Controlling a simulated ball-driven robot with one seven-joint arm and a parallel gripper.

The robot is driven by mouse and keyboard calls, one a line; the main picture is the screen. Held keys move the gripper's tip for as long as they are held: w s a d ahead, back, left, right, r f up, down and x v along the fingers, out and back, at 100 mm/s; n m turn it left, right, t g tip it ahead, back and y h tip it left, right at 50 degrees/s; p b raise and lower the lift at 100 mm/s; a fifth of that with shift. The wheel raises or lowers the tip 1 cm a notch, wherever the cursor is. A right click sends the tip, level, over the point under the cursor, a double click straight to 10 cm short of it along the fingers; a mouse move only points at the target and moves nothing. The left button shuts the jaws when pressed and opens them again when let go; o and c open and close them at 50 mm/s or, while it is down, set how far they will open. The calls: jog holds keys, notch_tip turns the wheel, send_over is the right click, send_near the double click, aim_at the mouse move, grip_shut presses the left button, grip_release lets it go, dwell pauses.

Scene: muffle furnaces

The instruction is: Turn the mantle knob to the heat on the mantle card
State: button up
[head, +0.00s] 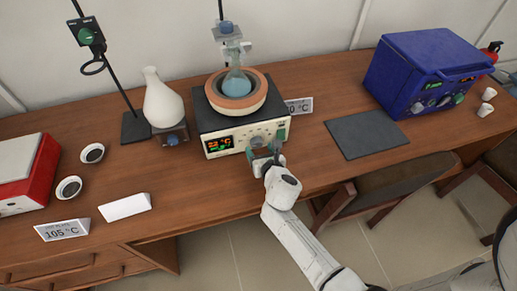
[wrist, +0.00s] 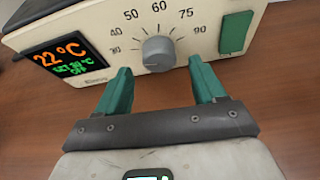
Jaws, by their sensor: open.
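The heating mantle (head: 220,121) is a dark box with a cream front and a round-bottom flask of blue liquid in its bowl. Its grey knob (wrist: 158,52) sits among marks from 30 to 90; a small light line is at its top, but I cannot read its exact setting. The display (wrist: 62,52) shows 22 °C, with a smaller set line and OFF below. The mantle card (head: 299,105) stands behind the mantle's right side, partly hidden; only "0 °C" is readable. My gripper (wrist: 162,78) is open, its green fingers in front of the knob, apart from it.
A green switch (wrist: 235,33) is right of the dial. A white vase-like flask (head: 162,100) and a stand are at left. A card reading 105 °C (head: 62,230) lies near the red device (head: 38,175). A dark mat (head: 366,135) and blue furnace (head: 425,70) are at right.

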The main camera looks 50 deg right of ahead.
jog(key=shift+x, duration=1.2)
jog(key=shift+c, duration=0.3)
jog(key=c, duration=1)
